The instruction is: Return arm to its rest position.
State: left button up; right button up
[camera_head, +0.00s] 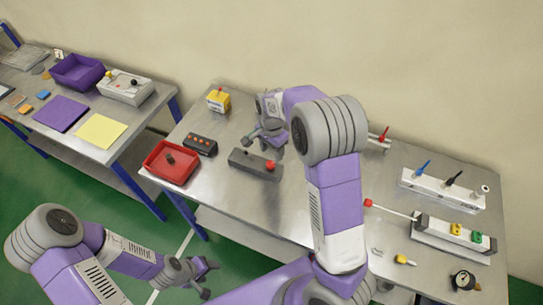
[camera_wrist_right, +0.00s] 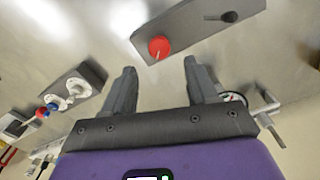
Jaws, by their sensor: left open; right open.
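My right arm reaches over the metal table (camera_head: 225,190), bent at a large grey joint. My right gripper (camera_head: 262,138) is open above the table, just behind a grey block (camera_head: 240,160) with a black knob and a red knob. In the right wrist view my right gripper (camera_wrist_right: 160,80) shows two dark fingers apart, with nothing between them. A red knob (camera_wrist_right: 160,47) on a grey bar (camera_wrist_right: 205,18) lies beyond the fingertips. My left gripper (camera_head: 205,274) is open and empty, low over the green floor in front of the tables.
A red tray (camera_head: 160,173), a dark box with orange buttons (camera_head: 201,144) and a yellow box (camera_head: 218,100) stand left of my right gripper. White valve blocks (camera_head: 440,190), a cylinder (camera_head: 450,238) and a gauge (camera_head: 463,280) are at right. Another table stands at far left.

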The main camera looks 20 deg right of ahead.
jog(key=shift+r, duration=0.95)
jog(key=shift+r, duration=0.1)
